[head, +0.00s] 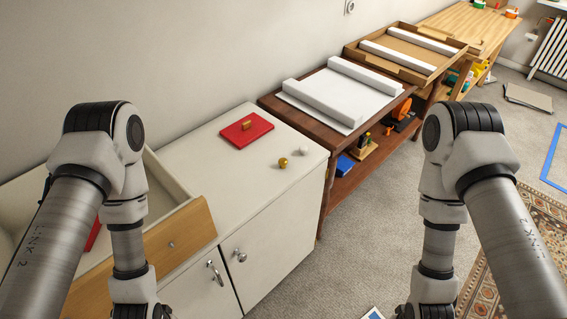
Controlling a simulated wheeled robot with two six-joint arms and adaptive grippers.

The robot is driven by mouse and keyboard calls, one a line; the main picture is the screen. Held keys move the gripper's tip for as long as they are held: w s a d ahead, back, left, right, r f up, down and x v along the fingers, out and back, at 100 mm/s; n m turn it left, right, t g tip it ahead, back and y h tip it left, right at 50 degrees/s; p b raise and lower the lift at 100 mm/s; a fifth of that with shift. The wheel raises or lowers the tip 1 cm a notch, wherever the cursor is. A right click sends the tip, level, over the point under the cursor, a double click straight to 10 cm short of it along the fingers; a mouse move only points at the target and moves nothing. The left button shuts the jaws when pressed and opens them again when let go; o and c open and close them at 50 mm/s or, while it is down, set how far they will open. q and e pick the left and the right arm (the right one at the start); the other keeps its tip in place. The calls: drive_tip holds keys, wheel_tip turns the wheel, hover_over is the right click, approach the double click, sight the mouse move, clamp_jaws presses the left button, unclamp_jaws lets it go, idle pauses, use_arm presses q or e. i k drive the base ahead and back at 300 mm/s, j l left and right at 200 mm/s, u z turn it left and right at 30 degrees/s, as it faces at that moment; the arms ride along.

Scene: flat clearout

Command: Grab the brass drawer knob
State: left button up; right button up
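A small round brass knob (283,162) lies loose on the white cabinet top (215,170), near its right part. A white knob (304,151) lies just to its right, apart from it. Nothing touches the brass knob.
A drawer with a wooden front (185,240) stands open at the left. The cabinet doors (270,250) are shut. A brown table (300,113) with a white tray stands to the right, and a wooden tray (405,70) lies beyond.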

sight(282, 161)
drive_tip(key=i+l+u, duration=0.2)
drive_tip(key=l, duration=0.3)
drive_tip(key=i+l+u, duration=0.2)
drive_tip(key=l, duration=0.3)
drive_tip(key=i+l+u, duration=0.2)
drive_tip(key=l, duration=0.3)
drive_tip(key=l+u, duration=0.15)
drive_tip(key=l, duration=0.4)
drive_tip(key=l+u, duration=0.2)
drive_tip(key=l, duration=0.35)
drive_tip(key=i, duration=0.05)
